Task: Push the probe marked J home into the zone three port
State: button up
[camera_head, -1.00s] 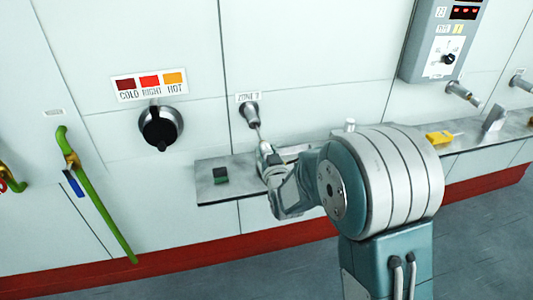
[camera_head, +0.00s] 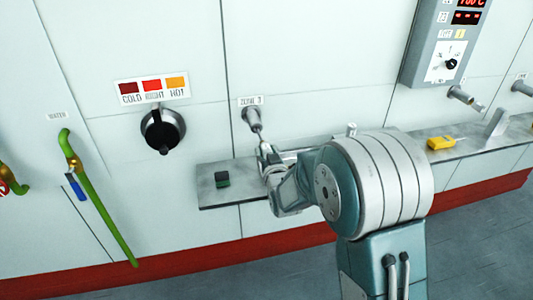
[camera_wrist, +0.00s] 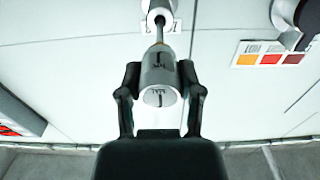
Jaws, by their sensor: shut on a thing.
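The zone three port (camera_head: 252,117) is a grey tube angled out of the wall under a "ZONE 3" label (camera_head: 250,101). In the wrist view the port (camera_wrist: 160,12) is at the top. My gripper (camera_wrist: 160,72) is shut on the probe (camera_wrist: 159,92), a pale cylinder marked J, with a finger on each side. The probe's thin rod points at the port and its tip meets the port mouth; how deep it sits I cannot tell. In the head view my gripper (camera_head: 270,162) is just below the port, partly hidden by my arm.
A grey shelf (camera_head: 212,192) runs along the wall beneath the port, with a dark green-black block (camera_head: 221,179) and a yellow device (camera_head: 441,143). A black dial (camera_head: 162,130) is left of the port. A control box (camera_head: 440,45) and another port (camera_head: 462,95) are to the right.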

aim_at(260, 136)
jog(key=shift+x, duration=3.85)
jog(key=o, duration=1.2)
jog(key=shift+c, duration=0.2)
jog(key=shift+f, duration=0.1)
jog(key=v, duration=1.1)
jog(key=shift+s, duration=0.4)
jog(key=shift+d, duration=0.1)
jog(key=s+d+r+m+g+h, duration=0.25)
jog(key=s+d+r+g, duration=0.35)
jog(key=s+d, duration=0.45)
jog(key=s+d+g+h, duration=0.1)
jog(key=s+d+g, duration=0.2)
jog(key=s, duration=0.8)
jog(key=s+d+r+g+h, duration=0.1)
jog(key=s+d+g, duration=0.1)
jog(key=s, duration=1)
jog(key=shift+d+r+m+g, duration=0.3)
jog(key=shift+d+m+g, duration=0.1)
jog(key=shift+d, duration=0.2)
